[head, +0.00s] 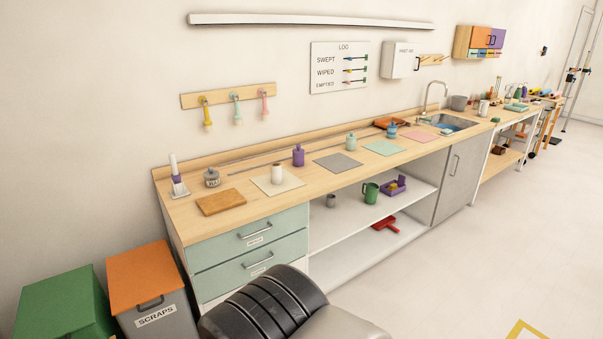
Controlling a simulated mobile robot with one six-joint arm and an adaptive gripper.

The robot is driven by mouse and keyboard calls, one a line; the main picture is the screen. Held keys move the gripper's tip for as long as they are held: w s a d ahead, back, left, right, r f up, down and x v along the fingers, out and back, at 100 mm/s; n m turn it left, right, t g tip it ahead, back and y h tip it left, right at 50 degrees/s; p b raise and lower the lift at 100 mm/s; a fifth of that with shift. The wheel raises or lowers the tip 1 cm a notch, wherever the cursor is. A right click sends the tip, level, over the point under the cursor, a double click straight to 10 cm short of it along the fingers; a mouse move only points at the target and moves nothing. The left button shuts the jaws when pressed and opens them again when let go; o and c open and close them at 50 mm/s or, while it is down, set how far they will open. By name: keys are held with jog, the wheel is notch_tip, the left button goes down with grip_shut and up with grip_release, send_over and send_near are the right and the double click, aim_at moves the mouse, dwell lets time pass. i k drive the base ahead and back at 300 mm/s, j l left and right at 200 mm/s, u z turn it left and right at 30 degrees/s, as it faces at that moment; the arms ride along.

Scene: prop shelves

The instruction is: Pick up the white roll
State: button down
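Two white upright things could be the white roll, and I cannot tell which. One is a short white cylinder (278,174) standing on a cream mat (291,182) on the wooden counter. The other is a slim white upright piece (173,161) above a purple band, on a pale base at the counter's left end. Both stand apart from my arm. My gripper is not in view; only dark and grey parts of my own body show at the bottom.
The wooden counter (325,175) also bears a brown board (220,202), a grey jar (212,178), a purple bottle (298,155) and coloured mats. Drawers (235,244) and open shelves are below. A scraps bin (148,280) and green bin (62,306) stand left. The right floor is mostly clear.

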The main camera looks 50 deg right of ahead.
aim_at(276, 167)
jog(key=z, duration=1.25)
